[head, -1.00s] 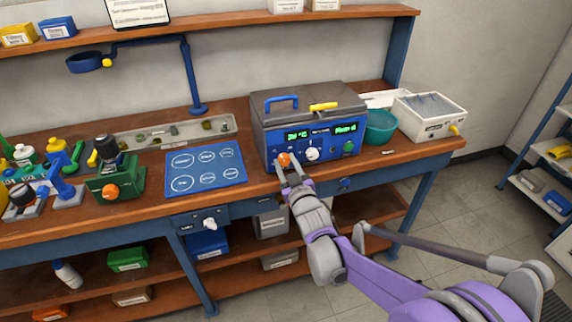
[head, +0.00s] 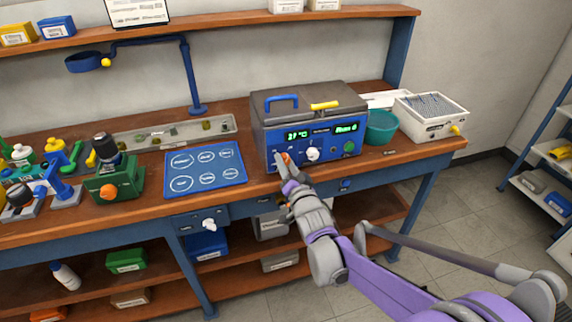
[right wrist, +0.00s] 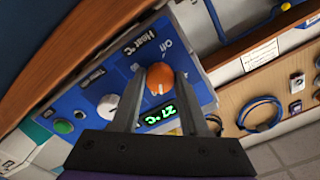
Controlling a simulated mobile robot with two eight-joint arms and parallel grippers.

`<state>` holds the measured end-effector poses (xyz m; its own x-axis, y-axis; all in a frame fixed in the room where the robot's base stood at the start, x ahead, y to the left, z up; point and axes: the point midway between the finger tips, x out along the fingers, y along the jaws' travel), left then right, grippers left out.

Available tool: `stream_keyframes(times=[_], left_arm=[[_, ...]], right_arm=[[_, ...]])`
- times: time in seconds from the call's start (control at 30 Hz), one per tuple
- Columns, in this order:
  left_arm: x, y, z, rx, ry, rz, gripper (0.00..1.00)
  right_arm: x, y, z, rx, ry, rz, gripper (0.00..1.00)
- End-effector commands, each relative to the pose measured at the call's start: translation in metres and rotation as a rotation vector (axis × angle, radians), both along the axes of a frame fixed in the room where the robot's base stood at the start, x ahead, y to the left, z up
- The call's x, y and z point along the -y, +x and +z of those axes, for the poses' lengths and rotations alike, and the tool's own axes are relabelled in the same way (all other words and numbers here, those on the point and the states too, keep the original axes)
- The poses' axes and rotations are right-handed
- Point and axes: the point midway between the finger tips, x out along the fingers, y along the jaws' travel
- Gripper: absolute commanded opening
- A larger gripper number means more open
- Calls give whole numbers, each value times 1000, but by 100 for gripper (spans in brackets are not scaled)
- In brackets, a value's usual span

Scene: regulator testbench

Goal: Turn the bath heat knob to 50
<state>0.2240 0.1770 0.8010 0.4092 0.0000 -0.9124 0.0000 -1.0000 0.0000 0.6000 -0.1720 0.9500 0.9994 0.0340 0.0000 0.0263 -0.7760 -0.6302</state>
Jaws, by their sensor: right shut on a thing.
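The bath (head: 305,108) is a grey-lidded box with a blue front panel, on the bench in the head view. Its orange heat knob (head: 286,157) sits at the lower left of the panel; in the right wrist view the knob (right wrist: 160,78) is beside the labels "Heat °C" and "Off". The green display (right wrist: 160,118) appears to read 27 °C, upside down in that view. My right gripper (right wrist: 166,82) has a finger on each side of the knob and is shut on it; it also shows in the head view (head: 284,168). My left gripper is out of view.
A white knob (head: 312,154) and a green button (head: 349,147) are to the right on the same panel. A teal bowl (head: 381,127) and a white tray unit (head: 432,116) stand right of the bath. A blue mat (head: 233,178) lies to its left.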

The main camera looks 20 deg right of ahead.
Motion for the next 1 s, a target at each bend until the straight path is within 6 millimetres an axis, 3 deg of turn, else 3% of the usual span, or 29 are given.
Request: stream_keyframes(times=[0.43,1.0], left_arm=[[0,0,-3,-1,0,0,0],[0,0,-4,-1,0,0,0]], right_arm=[[0,-1,-1,-10,254,0,0],[0,-1,-1,-13,300,0,0]])
